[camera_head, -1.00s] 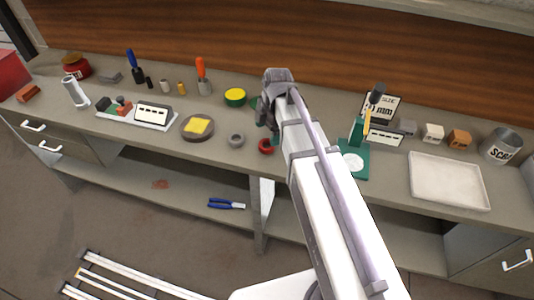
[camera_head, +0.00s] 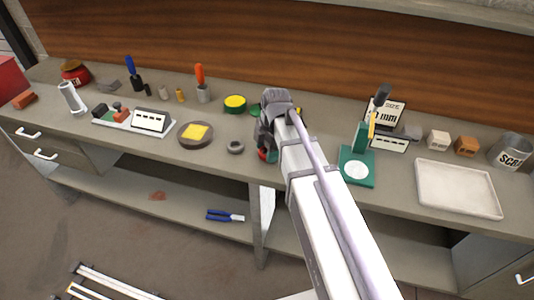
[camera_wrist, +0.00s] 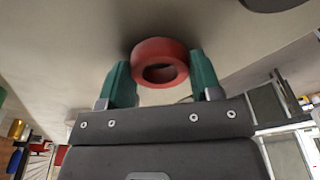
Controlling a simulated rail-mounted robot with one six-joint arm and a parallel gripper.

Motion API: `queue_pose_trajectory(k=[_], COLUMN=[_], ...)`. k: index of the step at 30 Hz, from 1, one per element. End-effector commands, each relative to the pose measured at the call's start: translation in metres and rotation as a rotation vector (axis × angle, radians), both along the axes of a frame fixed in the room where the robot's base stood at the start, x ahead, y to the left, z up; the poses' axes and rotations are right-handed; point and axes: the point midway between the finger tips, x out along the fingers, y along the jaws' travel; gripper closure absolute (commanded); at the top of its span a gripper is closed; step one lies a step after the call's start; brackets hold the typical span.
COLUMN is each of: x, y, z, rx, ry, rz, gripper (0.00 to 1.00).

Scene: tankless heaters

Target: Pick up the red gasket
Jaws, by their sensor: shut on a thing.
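The red gasket (camera_wrist: 158,47) is a thick ring with an open hole. In the wrist view it sits between the two green fingers of my gripper (camera_wrist: 160,66), which are shut on it from both sides. In the head view only a bit of the red gasket (camera_head: 268,156) shows below my gripper (camera_head: 265,149), near the front of the bench. My arm and wrist hide the rest. I cannot tell whether the gasket touches the bench top.
On the bench (camera_head: 205,155), a grey ring (camera_head: 236,147) lies just left of my gripper. Further left is a round dish (camera_head: 196,141) with a yellow pad. A green stand (camera_head: 357,168) and a white tray (camera_head: 458,190) are to the right. A yellow-topped green tin (camera_head: 235,103) stands behind.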

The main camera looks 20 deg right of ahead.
Motion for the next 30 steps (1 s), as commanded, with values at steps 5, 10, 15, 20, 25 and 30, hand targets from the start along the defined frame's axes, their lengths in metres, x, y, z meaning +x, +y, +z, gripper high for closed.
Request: queue_pose_trajectory(k=[5, 10, 15, 20, 25, 30], x=[0.0, 0.0, 0.0, 0.0, 0.0, 0.0], y=[0.0, 0.0, 0.0, 0.0, 0.0, 0.0], z=[0.0, 0.0, 0.013, 0.049, 0.091, 0.104], rx=[0.0, 0.0, 0.0, 0.0, 0.0, 0.0], ry=[0.0, 0.0, 0.0, 0.0, 0.0, 0.0], rz=[0.0, 0.0, 0.0, 0.0, 0.0, 0.0], gripper=[0.65, 0.65, 0.65, 0.65, 0.65, 0.65])
